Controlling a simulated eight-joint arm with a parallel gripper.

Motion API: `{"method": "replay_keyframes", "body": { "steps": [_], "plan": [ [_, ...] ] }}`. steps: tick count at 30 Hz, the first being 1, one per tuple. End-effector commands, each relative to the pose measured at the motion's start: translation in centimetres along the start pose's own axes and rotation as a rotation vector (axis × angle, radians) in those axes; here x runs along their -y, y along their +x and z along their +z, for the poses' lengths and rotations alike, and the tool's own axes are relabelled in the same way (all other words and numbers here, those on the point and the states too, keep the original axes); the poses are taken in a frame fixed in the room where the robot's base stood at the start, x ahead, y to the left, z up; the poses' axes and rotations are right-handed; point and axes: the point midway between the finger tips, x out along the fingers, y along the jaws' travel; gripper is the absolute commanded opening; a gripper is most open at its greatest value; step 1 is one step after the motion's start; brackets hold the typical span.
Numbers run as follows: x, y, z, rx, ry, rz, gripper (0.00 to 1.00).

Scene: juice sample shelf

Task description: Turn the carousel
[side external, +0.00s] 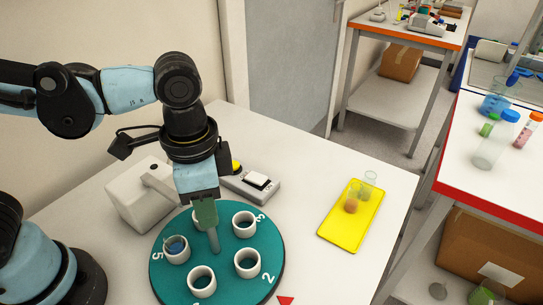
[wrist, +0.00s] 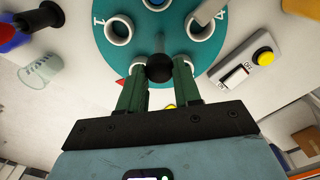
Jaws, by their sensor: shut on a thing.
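The carousel (side external: 221,281) is a teal disc with numbered white ring holders, on the white table. It also fills the top of the wrist view (wrist: 179,38). One holder (side external: 176,250), near the number 5, has something blue in it. A grey post (side external: 214,241) rises from the disc under my gripper (side external: 207,222). In the wrist view, a round black knob (wrist: 160,67) sits between the green fingertips of my gripper (wrist: 160,72), which is shut on it. The fingers hide part of the disc and a holder behind them.
A white box (side external: 140,205) with an arm stands behind the disc. A switch box (side external: 253,184) with a yellow button is beside it. A red triangle (side external: 285,300) marks the table at the disc's edge.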

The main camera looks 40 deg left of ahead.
Motion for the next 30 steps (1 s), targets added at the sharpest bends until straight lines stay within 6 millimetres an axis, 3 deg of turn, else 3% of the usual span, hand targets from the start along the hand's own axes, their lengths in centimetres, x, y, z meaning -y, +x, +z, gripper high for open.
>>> {"method": "replay_keyframes", "body": {
  "steps": [30],
  "plan": [
    [-0.09,0.05,-0.04,-0.004,0.508,-0.002,0.0]
  ]
}}
